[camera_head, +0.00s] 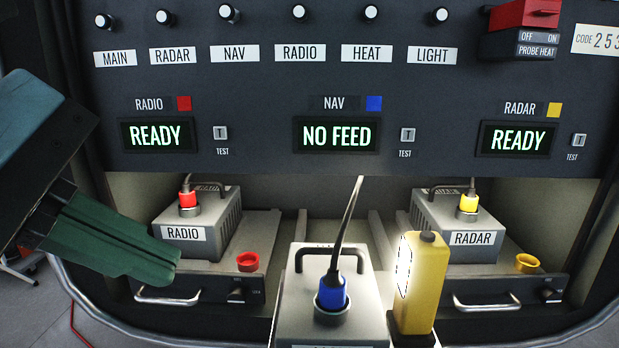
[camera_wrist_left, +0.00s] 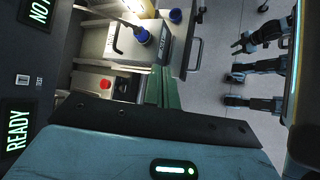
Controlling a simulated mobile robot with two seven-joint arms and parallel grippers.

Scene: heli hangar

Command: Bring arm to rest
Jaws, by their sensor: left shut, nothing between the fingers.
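My left gripper (camera_head: 160,262) has green fingers, shut together with nothing between them. It comes in from the left, in front of the left RADIO bay in the head view, and its tips overlap the bay's front. In the left wrist view its green fingers (camera_wrist_left: 165,88) point up the picture, near the NAV box with the blue plug (camera_wrist_left: 141,34). I cannot tell its exact distance from the tray. My right gripper is not in view.
The RADIO box (camera_head: 208,235) and RADAR box (camera_head: 473,240) sit in side bays. The NAV box (camera_head: 300,300) with its cable stands in front centre, beside a yellow block (camera_head: 424,290). The panel's NAV display (camera_head: 337,134) reads NO FEED; RADIO and RADAR read READY.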

